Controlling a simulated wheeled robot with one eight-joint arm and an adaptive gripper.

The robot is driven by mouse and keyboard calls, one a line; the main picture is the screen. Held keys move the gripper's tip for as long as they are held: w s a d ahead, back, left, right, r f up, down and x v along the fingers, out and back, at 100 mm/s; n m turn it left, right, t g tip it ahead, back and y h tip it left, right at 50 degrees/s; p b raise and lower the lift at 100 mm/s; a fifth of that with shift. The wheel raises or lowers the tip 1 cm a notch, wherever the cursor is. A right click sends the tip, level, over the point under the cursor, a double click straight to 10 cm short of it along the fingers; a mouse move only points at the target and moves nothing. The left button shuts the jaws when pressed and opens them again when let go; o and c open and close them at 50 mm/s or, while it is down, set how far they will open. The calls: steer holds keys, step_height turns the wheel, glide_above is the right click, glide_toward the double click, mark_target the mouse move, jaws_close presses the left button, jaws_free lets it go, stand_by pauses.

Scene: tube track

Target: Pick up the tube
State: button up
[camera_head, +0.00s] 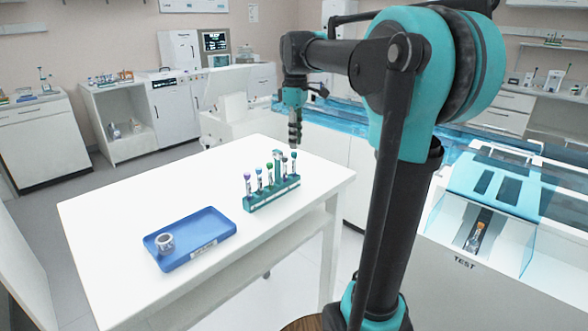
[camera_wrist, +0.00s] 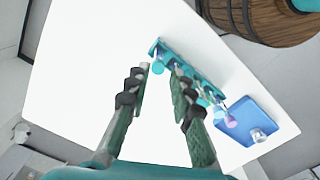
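Several capped tubes stand upright in a teal rack (camera_head: 272,196) on the white table. They include a tube with a purple cap (camera_head: 248,184), one with a blue cap (camera_head: 259,179) and one with a green cap (camera_head: 270,174). A teal-capped tube (camera_head: 293,162) stands at the rack's far end. My gripper (camera_head: 295,143) is above that far end. In the wrist view my gripper (camera_wrist: 162,75) is open, with nothing held between its fingers. A teal cap (camera_wrist: 158,68) shows in the gap beyond the fingertips. The right finger partly hides the rack (camera_wrist: 205,73).
A blue tray (camera_head: 208,229) with a grey-white ring-shaped item (camera_head: 166,243) lies nearer on the white table (camera_head: 110,215). The left part of the table is clear. A machine marked TEST (camera_head: 465,264) stands at right, with an orange-capped tube (camera_head: 475,236) inside.

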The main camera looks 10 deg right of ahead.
mark_target(294, 157)
steer(key=shift+w+a+f, duration=0.1)
steer(key=shift+f, duration=1.55)
steer(key=shift+w+a+f, duration=0.1)
steer(key=shift+f, duration=1.5)
steer(key=shift+c, duration=0.5)
jaws_close()
